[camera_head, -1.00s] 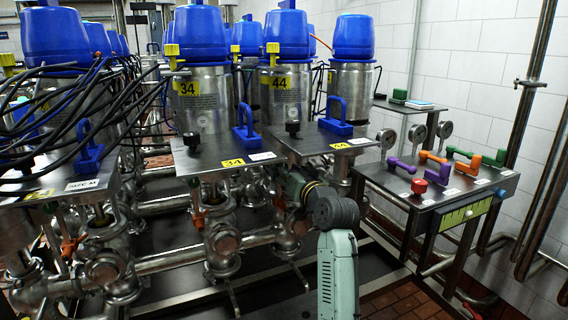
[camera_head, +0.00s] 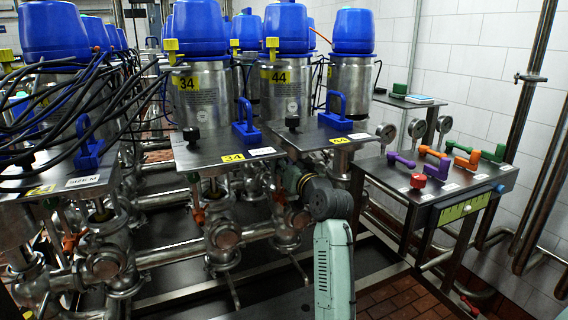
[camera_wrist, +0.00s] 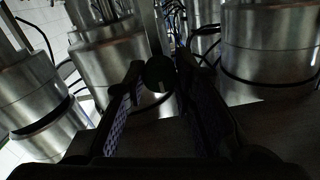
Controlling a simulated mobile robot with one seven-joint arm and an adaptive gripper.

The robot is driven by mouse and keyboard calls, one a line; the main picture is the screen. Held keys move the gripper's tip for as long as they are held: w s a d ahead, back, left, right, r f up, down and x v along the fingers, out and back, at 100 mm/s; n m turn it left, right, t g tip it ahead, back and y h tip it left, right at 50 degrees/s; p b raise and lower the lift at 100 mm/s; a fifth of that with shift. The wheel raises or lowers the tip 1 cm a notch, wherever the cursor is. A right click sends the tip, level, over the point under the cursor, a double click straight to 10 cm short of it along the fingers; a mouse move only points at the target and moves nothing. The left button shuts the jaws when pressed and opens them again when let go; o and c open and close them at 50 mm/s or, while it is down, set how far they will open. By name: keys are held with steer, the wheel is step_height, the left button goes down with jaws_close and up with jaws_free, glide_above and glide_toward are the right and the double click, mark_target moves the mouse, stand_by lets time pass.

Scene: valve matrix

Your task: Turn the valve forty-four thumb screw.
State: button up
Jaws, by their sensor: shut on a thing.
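The valve marked 44 (camera_head: 277,80) is a steel cylinder with a blue cap, standing behind a dark metal plate (camera_head: 310,137). A small black knob (camera_head: 292,123) stands on this plate. My arm reaches up to the plate's front edge in the head view; my gripper itself is hidden there. In the wrist view my gripper (camera_wrist: 160,76) has its two fingers on either side of a round dark knob (camera_wrist: 160,73) and is shut on it. I take this for the thumb screw, but the dim picture shows no label or mark of its turn.
Valve 34 (camera_head: 192,88) and its plate stand to the left, with black cables beyond. Blue handles (camera_head: 335,114) stand on the plates. A side table (camera_head: 430,185) with coloured handles is at the right. Steel pipes (camera_head: 160,258) run below the plates.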

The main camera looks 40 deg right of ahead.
jaws_close()
steer(key=shift+f+b, duration=0.15)
steer(key=shift+b, duration=0.35)
steer(key=shift+a+n+b, duration=0.1)
steer(key=shift+n+b, duration=6.55)
steer(key=shift+n, duration=2.55)
